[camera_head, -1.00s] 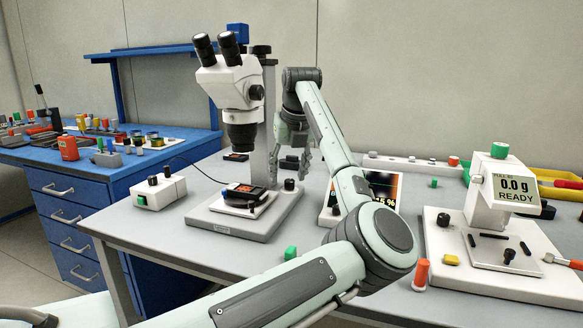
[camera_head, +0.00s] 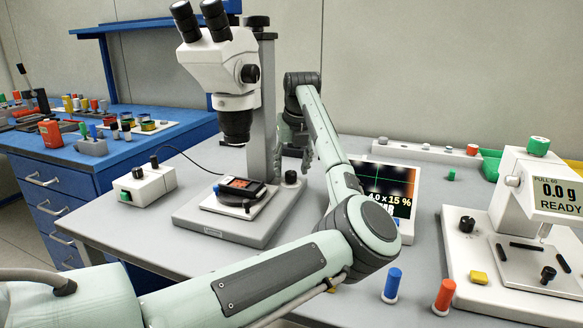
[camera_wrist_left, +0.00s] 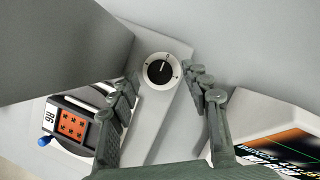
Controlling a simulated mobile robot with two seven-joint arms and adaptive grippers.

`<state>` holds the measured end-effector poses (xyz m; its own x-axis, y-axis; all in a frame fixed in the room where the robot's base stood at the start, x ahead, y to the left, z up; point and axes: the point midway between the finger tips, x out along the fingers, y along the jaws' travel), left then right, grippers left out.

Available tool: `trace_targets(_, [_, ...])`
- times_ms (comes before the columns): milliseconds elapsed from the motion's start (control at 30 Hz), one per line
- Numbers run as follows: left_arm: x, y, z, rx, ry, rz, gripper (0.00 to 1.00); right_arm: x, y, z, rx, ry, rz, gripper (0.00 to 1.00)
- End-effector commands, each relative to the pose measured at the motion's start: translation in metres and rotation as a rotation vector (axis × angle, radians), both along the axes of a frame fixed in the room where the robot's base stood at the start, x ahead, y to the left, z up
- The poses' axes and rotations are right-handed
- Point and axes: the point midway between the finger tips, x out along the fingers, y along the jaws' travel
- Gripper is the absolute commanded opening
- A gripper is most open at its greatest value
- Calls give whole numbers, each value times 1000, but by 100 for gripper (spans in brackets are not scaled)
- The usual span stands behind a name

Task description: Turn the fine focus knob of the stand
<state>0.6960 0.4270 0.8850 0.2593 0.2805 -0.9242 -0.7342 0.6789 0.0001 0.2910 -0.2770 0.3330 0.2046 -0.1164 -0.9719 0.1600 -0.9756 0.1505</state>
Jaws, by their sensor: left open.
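The stand's black focus knob (camera_head: 290,178) sits on the right rear of the microscope's grey base (camera_head: 218,229), beside the grey column. In the left wrist view the knob (camera_wrist_left: 158,70) is round and black, with a white pointer line and a pale ring. My left gripper (camera_head: 294,146) is just above the knob, by the column. In the left wrist view my left gripper (camera_wrist_left: 161,76) is open, its fingers spread either side of the knob, apart from it. I cannot tell its exact height over the knob. My right gripper is not in view.
The microscope head (camera_head: 222,65) overhangs a black device (camera_head: 241,188) on the base. A display (camera_head: 392,190) stands close to the right of my gripper. Blue (camera_head: 393,284) and orange (camera_head: 444,296) pegs stand at the front.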

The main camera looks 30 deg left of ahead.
Motion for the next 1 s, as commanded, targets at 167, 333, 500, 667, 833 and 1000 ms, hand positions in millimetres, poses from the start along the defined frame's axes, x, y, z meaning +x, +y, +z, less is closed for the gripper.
trace_targets(167, [3,4,-11,0,0,1,48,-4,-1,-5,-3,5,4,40])
trace_targets(333, [3,4,-12,0,0,1,48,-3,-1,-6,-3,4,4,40])
trace_targets(500, [3,4,-12,0,0,1,37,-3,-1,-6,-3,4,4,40])
trace_targets(667, [3,4,-12,0,-1,1,17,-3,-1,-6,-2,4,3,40])
trace_targets(833, [3,4,-12,0,-1,1,0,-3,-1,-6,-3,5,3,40])
trace_targets(1000, [3,4,-12,0,-1,-12,0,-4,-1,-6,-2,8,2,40])
